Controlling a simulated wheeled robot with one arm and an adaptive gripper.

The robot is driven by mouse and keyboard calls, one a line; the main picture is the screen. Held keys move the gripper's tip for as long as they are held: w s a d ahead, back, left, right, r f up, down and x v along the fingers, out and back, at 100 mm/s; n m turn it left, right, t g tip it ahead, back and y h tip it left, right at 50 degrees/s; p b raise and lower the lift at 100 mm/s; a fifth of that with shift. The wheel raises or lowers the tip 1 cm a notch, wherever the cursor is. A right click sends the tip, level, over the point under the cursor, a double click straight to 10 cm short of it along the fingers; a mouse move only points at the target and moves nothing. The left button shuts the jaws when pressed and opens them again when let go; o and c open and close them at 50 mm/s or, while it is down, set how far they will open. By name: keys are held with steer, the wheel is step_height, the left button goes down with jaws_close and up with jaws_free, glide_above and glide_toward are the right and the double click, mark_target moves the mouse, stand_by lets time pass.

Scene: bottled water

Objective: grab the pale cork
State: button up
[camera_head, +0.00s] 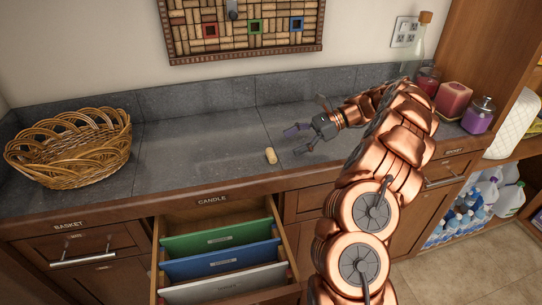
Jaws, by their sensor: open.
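The pale cork (271,156) lies on its side on the grey tiled counter (200,150), a little behind the counter's front edge. My gripper (294,140) is just to the right of the cork, low over the counter. Its fingers are spread and point left, with nothing between them. The cork is apart from the fingers. My copper arm comes in from the lower right and covers part of the counter and cabinets.
A wicker basket (72,149) stands on the left. An open drawer (283,245) with green, blue and white dividers juts out below the cork. Candles (453,99), a purple jar (478,116) and a corked bottle (418,50) stand at the right. The counter between basket and cork is clear.

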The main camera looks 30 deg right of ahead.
mark_target(272, 152)
steer(key=shift+x, duration=1.25)
steer(key=shift+s+a+p, duration=0.2)
steer(key=shift+a+p, duration=0.3)
steer(key=shift+a, duration=0.4)
steer(key=x, duration=0.2)
steer(key=shift+s+a+p, duration=0.1)
steer(key=shift+a+p, duration=0.25)
steer(key=shift+a, duration=0.1)
steer(key=shift+a+f, duration=0.3)
steer(key=shift+c, duration=0.2)
steer(key=c, duration=0.8)
